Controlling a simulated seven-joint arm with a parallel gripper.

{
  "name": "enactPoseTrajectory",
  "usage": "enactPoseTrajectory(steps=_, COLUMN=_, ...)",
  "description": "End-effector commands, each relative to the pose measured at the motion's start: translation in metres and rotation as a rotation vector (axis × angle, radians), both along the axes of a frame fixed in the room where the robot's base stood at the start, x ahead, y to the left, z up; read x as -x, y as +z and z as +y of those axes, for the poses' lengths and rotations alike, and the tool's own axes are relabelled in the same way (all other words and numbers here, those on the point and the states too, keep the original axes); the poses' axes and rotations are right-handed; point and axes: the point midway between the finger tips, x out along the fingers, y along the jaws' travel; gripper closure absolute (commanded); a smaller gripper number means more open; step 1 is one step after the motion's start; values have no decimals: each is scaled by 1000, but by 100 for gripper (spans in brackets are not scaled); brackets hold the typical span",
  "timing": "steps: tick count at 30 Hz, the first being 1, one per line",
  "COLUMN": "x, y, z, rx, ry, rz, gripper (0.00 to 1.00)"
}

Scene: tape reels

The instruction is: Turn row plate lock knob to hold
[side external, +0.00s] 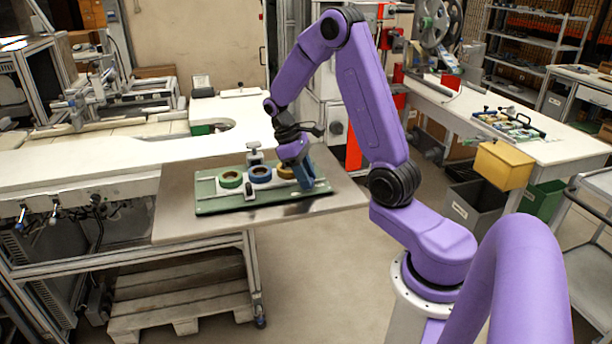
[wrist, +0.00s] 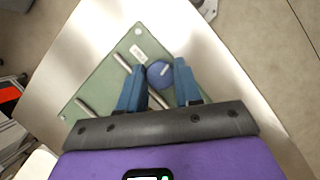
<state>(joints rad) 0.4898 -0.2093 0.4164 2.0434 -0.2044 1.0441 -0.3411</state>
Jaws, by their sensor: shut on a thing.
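The row plate (side external: 210,203) is a flat green board on a metal table. It also shows in the wrist view (wrist: 100,72), with a small white label near one corner. A round blue knob (wrist: 158,77) with a short white line sits on the plate; the line slants up to the right. My gripper (wrist: 161,72) has its blue fingers on either side of this knob and is shut on it. In the side view my gripper (side external: 302,180) is down at the plate's right end and hides the knob. No hold marking is readable.
A green reel (side external: 230,179), a blue reel (side external: 260,175) and a tan reel (side external: 285,172) stand in a row left of my gripper. A white clamp (side external: 254,152) rises behind them. Grey rods (wrist: 122,62) lie on the plate. Bare metal table (side external: 185,222) surrounds it.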

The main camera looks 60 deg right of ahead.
Motion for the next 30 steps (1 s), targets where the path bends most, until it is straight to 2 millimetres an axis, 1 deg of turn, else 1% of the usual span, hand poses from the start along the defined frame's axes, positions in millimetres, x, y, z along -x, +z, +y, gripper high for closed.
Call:
enactPoseTrajectory(steps=6, x=0, y=1, z=-1, rx=0, ry=-126, rz=-1, gripper=97)
enactPoseTrajectory(steps=12, x=-1, y=1, z=-1, rx=1, ry=-190, rz=-1, gripper=97)
enactPoseTrajectory(steps=29, x=-1, y=1, z=-1, rx=0, ry=-217, rz=-1, gripper=97)
enactPoseTrajectory(steps=30, x=-1, y=1, z=-1, rx=0, ry=-217, rz=-1, gripper=56)
